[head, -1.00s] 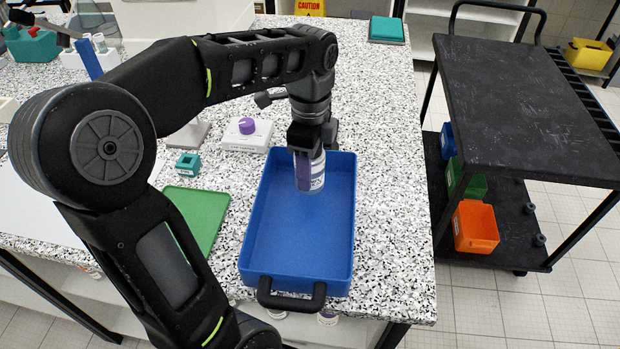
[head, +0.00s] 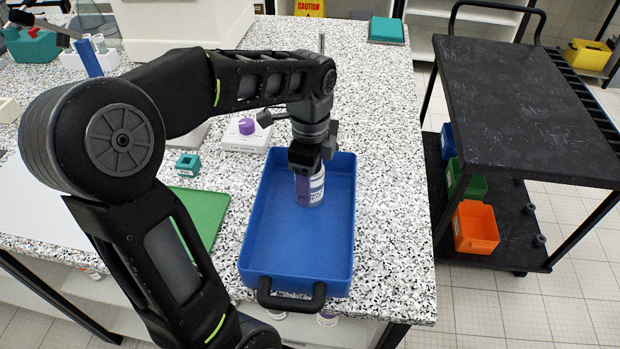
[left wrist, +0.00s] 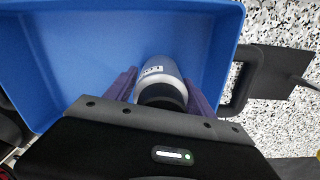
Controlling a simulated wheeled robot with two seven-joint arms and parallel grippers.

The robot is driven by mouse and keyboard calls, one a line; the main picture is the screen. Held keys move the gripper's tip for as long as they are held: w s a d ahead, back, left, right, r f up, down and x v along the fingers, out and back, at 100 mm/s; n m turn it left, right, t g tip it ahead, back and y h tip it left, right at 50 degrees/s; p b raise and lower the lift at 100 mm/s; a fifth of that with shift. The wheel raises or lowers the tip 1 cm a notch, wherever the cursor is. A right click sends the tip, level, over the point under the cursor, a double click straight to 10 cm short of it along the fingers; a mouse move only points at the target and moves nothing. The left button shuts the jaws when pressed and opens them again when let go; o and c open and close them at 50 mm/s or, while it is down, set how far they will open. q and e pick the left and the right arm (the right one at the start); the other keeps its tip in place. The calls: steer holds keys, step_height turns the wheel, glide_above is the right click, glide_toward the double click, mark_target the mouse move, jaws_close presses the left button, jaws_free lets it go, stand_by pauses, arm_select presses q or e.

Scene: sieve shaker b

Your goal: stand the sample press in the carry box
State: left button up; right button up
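My right gripper is not in view.
A green mat (head: 205,215), a teal block (head: 188,164) and a white device with a purple knob (head: 246,135) lie left of the box. The speckled counter is clear to its right. A black cart (head: 530,110) stands beyond the counter's right edge.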

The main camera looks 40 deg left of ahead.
arm_select(q)
steer(key=shift+o, duration=1)
steer(key=shift+r, duration=0.25)
step_height(320, 180, up, 9)
steer(key=shift+r+p, duration=0.1)
steer(key=shift+p, duration=0.3)
steer(key=shift+r+p, duration=0.8)
steer(key=shift+p, duration=0.1)
steer(key=shift+r+p, duration=0.55)
steer(key=shift+r, duration=0.05)
steer(key=shift+f, duration=0.1)
